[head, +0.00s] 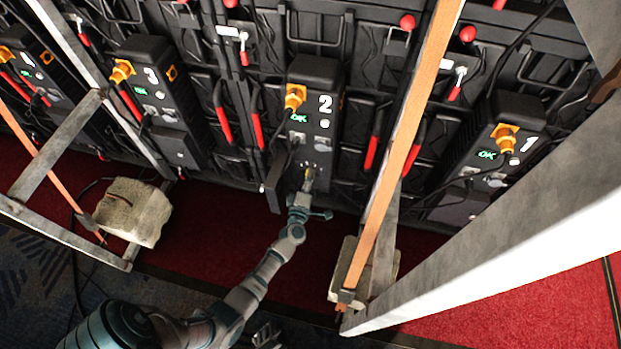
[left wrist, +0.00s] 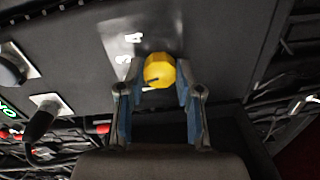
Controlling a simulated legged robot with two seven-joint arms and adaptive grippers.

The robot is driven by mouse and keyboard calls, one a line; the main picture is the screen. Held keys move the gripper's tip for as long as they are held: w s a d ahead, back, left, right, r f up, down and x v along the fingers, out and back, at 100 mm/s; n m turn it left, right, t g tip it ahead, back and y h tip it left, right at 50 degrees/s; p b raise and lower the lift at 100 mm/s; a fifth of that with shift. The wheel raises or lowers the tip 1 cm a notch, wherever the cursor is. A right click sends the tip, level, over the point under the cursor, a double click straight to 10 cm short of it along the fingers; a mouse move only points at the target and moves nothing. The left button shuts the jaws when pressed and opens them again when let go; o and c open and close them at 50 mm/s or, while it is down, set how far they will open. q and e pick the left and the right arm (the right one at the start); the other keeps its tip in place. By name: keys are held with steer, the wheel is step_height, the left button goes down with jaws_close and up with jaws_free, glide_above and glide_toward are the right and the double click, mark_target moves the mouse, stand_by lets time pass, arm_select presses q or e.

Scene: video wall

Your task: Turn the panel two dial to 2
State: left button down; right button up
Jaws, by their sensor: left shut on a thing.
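A dark mark shows on the dial's lower left. White digits, seemingly 3 and 4, stand left of the dial.
Similar panels stand to the left, panel 3 (head: 153,85), and to the right, panel 1 (head: 490,155). A slanted orange-faced beam (head: 400,140) and sandbags (head: 133,211) stand in front of the wall. A black cable plug (left wrist: 40,120) sits left of the dial.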

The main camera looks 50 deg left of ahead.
arm_select(q)
steer(key=shift+s+a+n, duration=0.1)
steer(key=shift+a+n, duration=0.2)
steer(key=shift+n, duration=0.1)
steer(key=c, duration=0.8)
jaws_free()
steer(key=shift+f, duration=0.1)
steer(key=shift+o, duration=0.2)
steer(key=v, duration=1.2)
steer(key=shift+f, duration=0.1)
